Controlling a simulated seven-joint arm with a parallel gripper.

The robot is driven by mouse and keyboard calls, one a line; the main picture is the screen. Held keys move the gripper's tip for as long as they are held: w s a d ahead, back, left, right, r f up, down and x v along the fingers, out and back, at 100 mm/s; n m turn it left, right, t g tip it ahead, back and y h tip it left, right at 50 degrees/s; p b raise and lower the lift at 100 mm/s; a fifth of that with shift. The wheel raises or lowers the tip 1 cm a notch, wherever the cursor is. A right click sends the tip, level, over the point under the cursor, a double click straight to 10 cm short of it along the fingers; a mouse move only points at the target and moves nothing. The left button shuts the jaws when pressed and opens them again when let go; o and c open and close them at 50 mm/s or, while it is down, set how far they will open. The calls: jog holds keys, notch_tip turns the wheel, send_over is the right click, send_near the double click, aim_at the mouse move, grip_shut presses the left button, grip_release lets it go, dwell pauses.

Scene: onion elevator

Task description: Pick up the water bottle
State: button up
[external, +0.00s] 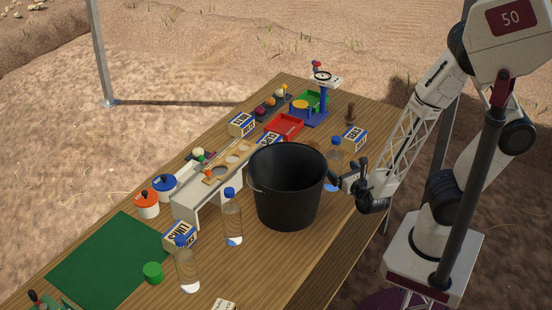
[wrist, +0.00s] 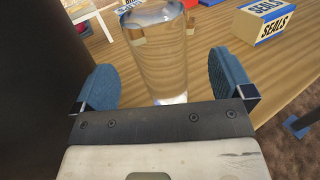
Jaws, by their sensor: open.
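Three clear water bottles with blue caps stand upright on the table. One (external: 334,152) is beside my gripper (external: 349,181), just right of the black bucket. The second (external: 232,220) stands left of the bucket and the third (external: 187,268) is nearer the front edge. In the wrist view a clear bottle (wrist: 158,55) stands ahead, in the gap between the two blue fingers of my gripper (wrist: 164,82). The fingers are apart and do not appear closed on it. The bottle's top is cut off in the wrist view.
The black bucket (external: 288,190) stands close left of my gripper; its dark side (wrist: 35,90) fills the wrist view's left. A "SEALS" box (wrist: 267,20) is to the right; it also shows externally (external: 354,139). A green mat (external: 100,262) lies at lower left.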

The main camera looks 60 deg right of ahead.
aim_at(334, 162)
jog(key=shift+w+d, duration=0.1)
jog(key=shift+w, duration=0.05)
dwell(0.3)
jog(key=shift+x, duration=2.4)
jog(key=shift+c, duration=0.5)
jog(key=c, duration=1.3)
jog(key=shift+w+r, duration=0.1)
jog(key=shift+r, duration=0.15)
notch_tip(334, 162, up, 18)
jog(key=shift+f, duration=0.15)
